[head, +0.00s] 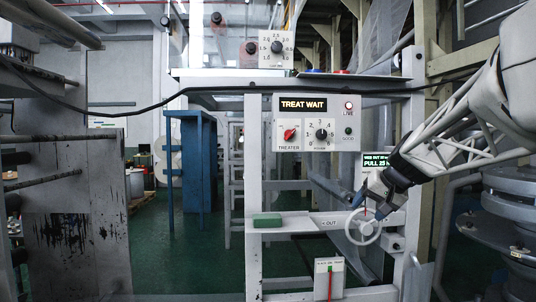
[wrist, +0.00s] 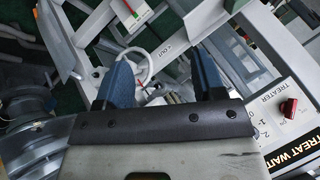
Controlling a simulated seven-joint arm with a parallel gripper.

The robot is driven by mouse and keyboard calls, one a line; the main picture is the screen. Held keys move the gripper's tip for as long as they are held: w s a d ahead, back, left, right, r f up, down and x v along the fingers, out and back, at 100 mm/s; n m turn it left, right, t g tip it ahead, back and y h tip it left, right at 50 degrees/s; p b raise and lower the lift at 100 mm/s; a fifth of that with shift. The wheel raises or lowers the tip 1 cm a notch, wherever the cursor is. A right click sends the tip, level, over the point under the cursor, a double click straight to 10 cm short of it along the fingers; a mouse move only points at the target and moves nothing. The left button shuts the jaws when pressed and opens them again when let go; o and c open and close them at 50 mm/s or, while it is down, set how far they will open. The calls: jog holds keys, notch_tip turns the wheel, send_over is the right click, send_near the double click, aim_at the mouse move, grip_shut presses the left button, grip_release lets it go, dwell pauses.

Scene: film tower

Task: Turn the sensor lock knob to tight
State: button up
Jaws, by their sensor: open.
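My gripper (head: 369,206) is open, its two blue fingers pointing down and left, just in front of the white handwheel (head: 363,241) on the rail. In the wrist view my gripper (wrist: 163,62) has its fingers wide apart, with grey and white metal parts showing between them. The handwheel's pale rim (wrist: 138,50) curves beside the left finger there. I cannot make out any knob labelled as the sensor lock; the area behind the fingers is partly hidden. No grip on anything shows.
A panel reading TREAT WAIT (head: 303,105) carries a red treater knob (head: 290,133) and a black dial (head: 321,135). A small green display (head: 376,160) stands just above my gripper. A green block (head: 267,220) lies on the rail at left. A gauge with a red strip (head: 329,280) stands below.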

jog(key=w+d+r+m+t, duration=0.15)
jog(key=w+d+r, duration=0.25)
jog(key=w+d, duration=0.4)
jog(key=w+d+r+t, duration=0.2)
jog(key=w+d+r, duration=0.3)
jog(key=d, duration=0.5)
jog(key=w+d+r+t, duration=0.2)
jog(key=w+d, duration=0.1)
jog(key=d, duration=0.7)
jog(key=w+d+r+m+t, duration=0.1)
jog(key=w+d, duration=0.3)
jog(key=d, duration=0.7)
jog(key=shift+r+t, duration=0.45)
jog(key=shift+r, duration=0.05)
jog(key=shift+w+a, duration=0.1)
jog(key=shift+w, duration=0.1)
jog(key=x, duration=0.7)
jog(key=shift+w+f, duration=0.15)
jog(key=shift+w, duration=0.1)
jog(key=c, duration=0.9)
jog(key=shift+m, duration=0.25)
